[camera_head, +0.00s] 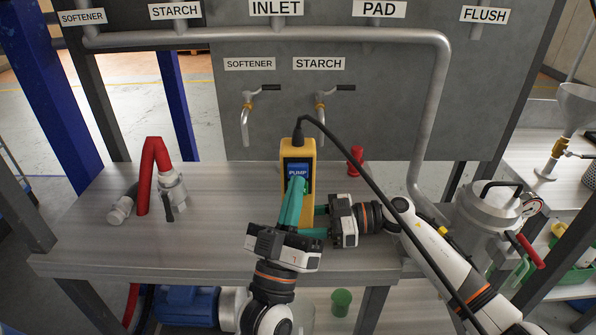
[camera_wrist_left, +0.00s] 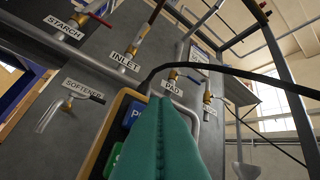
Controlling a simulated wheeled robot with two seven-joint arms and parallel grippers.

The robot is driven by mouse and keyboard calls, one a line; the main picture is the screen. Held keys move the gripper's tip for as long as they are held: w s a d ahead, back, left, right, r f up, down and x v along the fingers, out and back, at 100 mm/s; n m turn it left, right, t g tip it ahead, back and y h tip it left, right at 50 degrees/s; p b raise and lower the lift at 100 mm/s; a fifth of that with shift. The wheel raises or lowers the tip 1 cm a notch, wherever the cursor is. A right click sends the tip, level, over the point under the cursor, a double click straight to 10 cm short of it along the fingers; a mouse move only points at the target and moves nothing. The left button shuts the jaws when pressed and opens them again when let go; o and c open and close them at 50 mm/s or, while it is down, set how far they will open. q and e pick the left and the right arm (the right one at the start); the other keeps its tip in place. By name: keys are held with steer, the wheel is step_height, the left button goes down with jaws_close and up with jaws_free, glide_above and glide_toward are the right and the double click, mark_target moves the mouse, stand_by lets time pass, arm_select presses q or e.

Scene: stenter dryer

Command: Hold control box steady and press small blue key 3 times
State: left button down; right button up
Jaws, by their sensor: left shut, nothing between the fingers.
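The yellow control box (camera_head: 284,168) stands upright on the bench, with a black cable from its top. Its blue key (camera_head: 297,169), marked PUMP, shows just above my left fingertips; it also shows in the left wrist view (camera_wrist_left: 131,115), with a green key (camera_wrist_left: 115,157) below it. My left gripper (camera_head: 297,182) is shut and empty, its teal fingertips in front of the box face by the blue key. Whether they touch it cannot be told. My right gripper (camera_head: 317,220) reaches from the right, its fingers around the box's lower part, which my left gripper partly hides.
The black cable (camera_head: 372,184) runs from the box across my right arm. A red hose with a grey fitting (camera_head: 172,190) is at left on the bench (camera_head: 90,235). A small red part (camera_head: 355,160) stands behind, right of the box. Taps (camera_head: 246,120) hang on the panel behind.

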arm_select(q)
steer(key=shift+w, duration=0.1)
steer(key=shift+w, duration=0.3)
steer(key=shift+w, duration=0.5)
stand_by(0.6)
steer(key=shift+s, duration=0.9)
steer(key=shift+s, duration=2.55)
stand_by(0.6)
